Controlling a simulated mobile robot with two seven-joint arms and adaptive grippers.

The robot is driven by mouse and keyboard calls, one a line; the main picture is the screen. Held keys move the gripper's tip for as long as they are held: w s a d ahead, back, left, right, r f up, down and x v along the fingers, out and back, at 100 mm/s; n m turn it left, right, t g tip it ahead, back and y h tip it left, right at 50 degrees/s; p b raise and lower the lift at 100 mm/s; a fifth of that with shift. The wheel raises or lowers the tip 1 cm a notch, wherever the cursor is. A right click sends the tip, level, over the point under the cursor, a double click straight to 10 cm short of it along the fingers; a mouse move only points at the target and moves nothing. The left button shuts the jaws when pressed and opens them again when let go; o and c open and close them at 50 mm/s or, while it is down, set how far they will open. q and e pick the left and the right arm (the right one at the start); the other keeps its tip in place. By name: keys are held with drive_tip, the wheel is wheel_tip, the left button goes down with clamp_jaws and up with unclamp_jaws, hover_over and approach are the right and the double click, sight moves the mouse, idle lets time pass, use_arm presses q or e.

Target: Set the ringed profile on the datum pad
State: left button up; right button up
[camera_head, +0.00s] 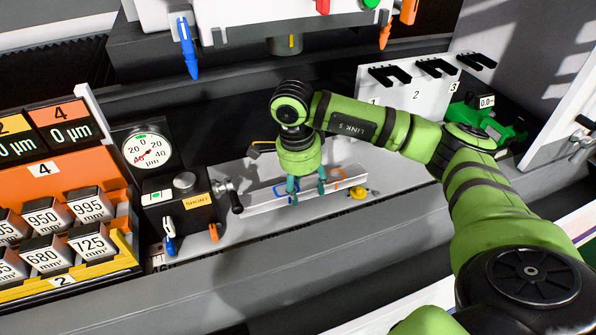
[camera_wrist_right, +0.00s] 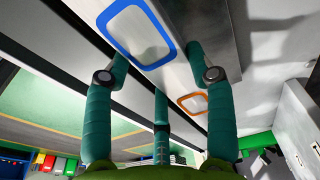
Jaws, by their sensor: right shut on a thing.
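The ringed profile (camera_head: 264,200) is a long pale metal bar with a blue outlined mark and an orange outlined mark on its side. My right gripper (camera_head: 306,188) comes down from above and is shut on the profile around its middle, by the blue mark. In the right wrist view the teal fingers (camera_wrist_right: 160,82) lie along the profile (camera_wrist_right: 181,78), with the blue mark between them and the orange mark beyond. The profile lies roughly level, close over the grey bed; I cannot tell whether it touches. I cannot pick out the datum pad. My left gripper is not in view.
A black gauge block with a dial (camera_head: 147,150) and a crank stands by the profile's left end. A numbered rack (camera_head: 418,92) stands behind right. An orange bin of marked blocks (camera_head: 46,172) is left.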

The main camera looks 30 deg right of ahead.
drive_tip(key=shift+w+d+r, duration=0.15)
drive_tip(key=shift+w, duration=0.4)
drive_tip(key=shift+w+d+p, duration=0.25)
drive_tip(key=shift+w+p, duration=0.45)
drive_tip(key=shift+w, duration=0.55)
drive_tip(key=shift+w+d+f+p, duration=0.1)
drive_tip(key=shift+w+f+p, duration=0.1)
drive_tip(key=shift+p, duration=0.15)
drive_tip(key=shift+f, duration=0.65)
drive_tip(key=shift+s+f, duration=0.1)
drive_tip(key=o, duration=0.9)
drive_tip(key=shift+f, duration=0.15)
drive_tip(key=o, duration=0.4)
drive_tip(key=shift+o, duration=0.2)
